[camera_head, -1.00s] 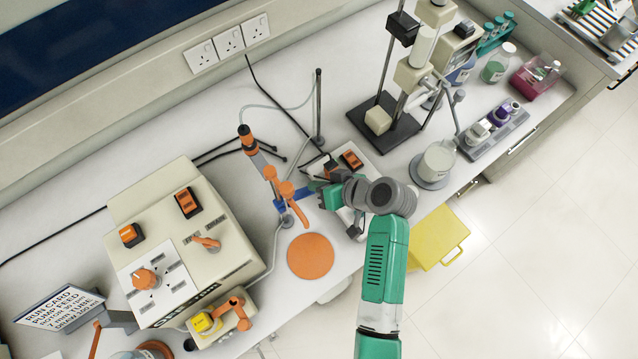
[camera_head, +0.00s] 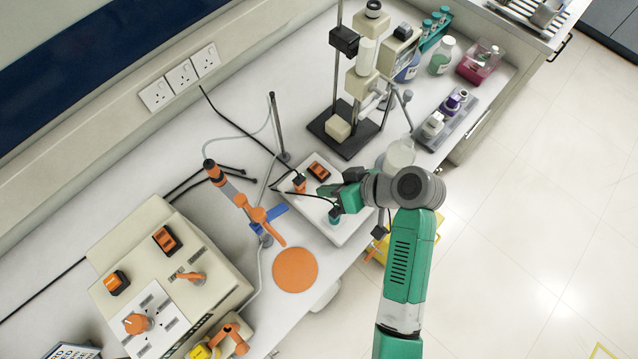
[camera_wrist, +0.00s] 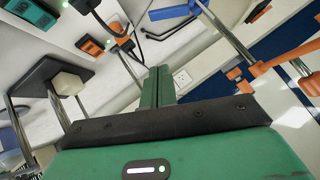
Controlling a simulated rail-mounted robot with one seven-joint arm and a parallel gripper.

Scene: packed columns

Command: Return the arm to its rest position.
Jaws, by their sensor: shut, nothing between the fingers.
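My arm (camera_head: 405,260) is green and grey and reaches up over the front edge of the bench in the head view. My gripper (camera_head: 343,197) is over the pale flat box with the orange switch, right of the orange-and-grey column. Its height above the box is hard to judge. In the wrist view my gripper (camera_wrist: 158,82) shows its two green fingers pressed together, with nothing between them. The fingertips are partly hidden by the hand in the head view.
The column with orange fittings (camera_head: 262,215) and blue clamp stands left of my gripper. An orange disc (camera_head: 295,270) lies near the bench edge. A stand on a black base (camera_head: 318,128) and a glass beaker (camera_head: 400,152) are behind. Open floor (camera_head: 530,230) lies right.

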